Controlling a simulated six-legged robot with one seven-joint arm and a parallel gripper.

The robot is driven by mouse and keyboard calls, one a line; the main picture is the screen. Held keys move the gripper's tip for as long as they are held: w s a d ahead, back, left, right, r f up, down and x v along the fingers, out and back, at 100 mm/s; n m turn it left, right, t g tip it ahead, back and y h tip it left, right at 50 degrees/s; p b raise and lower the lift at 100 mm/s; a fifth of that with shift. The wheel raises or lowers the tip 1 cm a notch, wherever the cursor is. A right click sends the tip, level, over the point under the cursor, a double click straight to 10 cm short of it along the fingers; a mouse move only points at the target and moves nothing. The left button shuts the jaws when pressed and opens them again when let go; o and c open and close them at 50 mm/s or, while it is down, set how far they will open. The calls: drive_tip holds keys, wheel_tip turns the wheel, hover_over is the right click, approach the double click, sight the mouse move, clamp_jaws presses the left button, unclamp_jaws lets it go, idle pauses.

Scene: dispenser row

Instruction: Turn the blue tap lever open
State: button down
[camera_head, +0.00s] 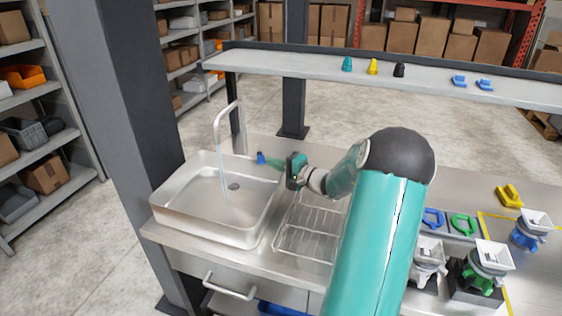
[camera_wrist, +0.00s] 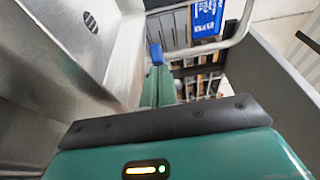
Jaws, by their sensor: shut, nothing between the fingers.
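The blue tap lever (camera_head: 261,157) is at the back right corner of the metal sink (camera_head: 165,198). It also shows in the wrist view as a small blue piece (camera_wrist: 156,54) just beyond my fingertips. My gripper (camera_head: 268,160) is shut and empty, with its green fingers at the lever's right side; they also show in the wrist view (camera_wrist: 157,78). They look very close to the lever; I cannot tell whether they touch. The curved tap spout (camera_head: 222,112) rises behind the basin. A thin pale-blue stream (camera_head: 224,180) runs from it into the basin.
A wire drying rack (camera_head: 307,238) lies on the counter under my arm. A raised shelf (camera_head: 430,88) with small coloured parts runs along the back. Several dispensers (camera_head: 485,263) stand at the right. A dark post (camera_head: 122,90) rises at the left.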

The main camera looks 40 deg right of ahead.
drive_tip(key=shift+w+a, duration=0.25)
drive_tip(key=shift+a, duration=0.45)
